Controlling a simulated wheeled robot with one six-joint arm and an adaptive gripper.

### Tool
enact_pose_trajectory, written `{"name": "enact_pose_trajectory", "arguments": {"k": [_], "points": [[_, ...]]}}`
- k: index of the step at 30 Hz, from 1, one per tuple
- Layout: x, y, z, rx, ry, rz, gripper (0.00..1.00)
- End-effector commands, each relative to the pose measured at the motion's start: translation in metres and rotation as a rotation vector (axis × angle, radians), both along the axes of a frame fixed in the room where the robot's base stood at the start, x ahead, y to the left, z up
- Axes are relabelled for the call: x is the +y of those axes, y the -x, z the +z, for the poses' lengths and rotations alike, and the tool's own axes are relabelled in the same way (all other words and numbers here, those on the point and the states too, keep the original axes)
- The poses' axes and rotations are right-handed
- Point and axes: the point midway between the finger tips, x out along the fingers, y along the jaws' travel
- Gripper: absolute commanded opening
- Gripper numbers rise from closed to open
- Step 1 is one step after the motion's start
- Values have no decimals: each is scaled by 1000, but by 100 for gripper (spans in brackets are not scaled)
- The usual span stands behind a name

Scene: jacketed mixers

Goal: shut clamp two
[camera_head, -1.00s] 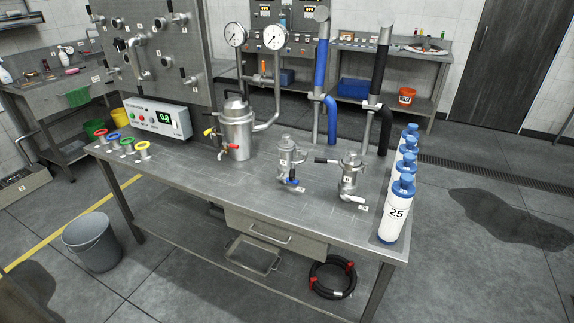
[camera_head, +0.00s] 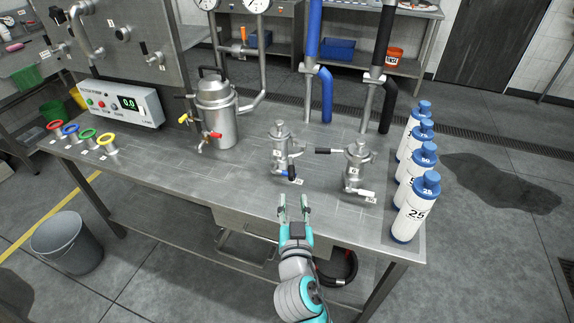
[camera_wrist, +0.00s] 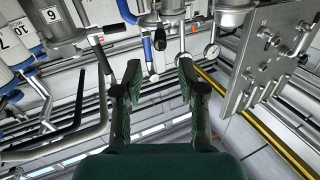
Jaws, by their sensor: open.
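Two small steel jacketed mixers stand on the bench: the left mixer (camera_head: 279,150) has a blue-handled lever (camera_head: 291,173) low down, and the right mixer (camera_head: 357,165) has a black handle (camera_head: 328,151) to its left and a white-tipped lever (camera_head: 365,193) low down. I cannot tell which part is clamp two; the small tags are unreadable in the head view. My gripper (camera_head: 293,203) is open and empty at the bench's front edge, in front of the left mixer.
Blue-capped white bottles (camera_head: 410,208) stand along the right edge of the bench (camera_head: 180,185). A larger steel pot (camera_head: 215,115) with red and yellow taps stands left of the mixers. Blue and black pipes (camera_head: 384,60) rise behind. The bench front between rings and gripper is clear.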

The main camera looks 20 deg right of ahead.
Motion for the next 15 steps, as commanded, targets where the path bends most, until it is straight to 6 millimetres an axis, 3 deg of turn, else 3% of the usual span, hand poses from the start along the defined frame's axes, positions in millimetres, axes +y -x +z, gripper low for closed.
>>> {"name": "enact_pose_trajectory", "arguments": {"k": [5, 15], "points": [[-4, -13, 1, -2, -1, -5, 40], [-19, -69, 1, -2, -1, -5, 40]]}}
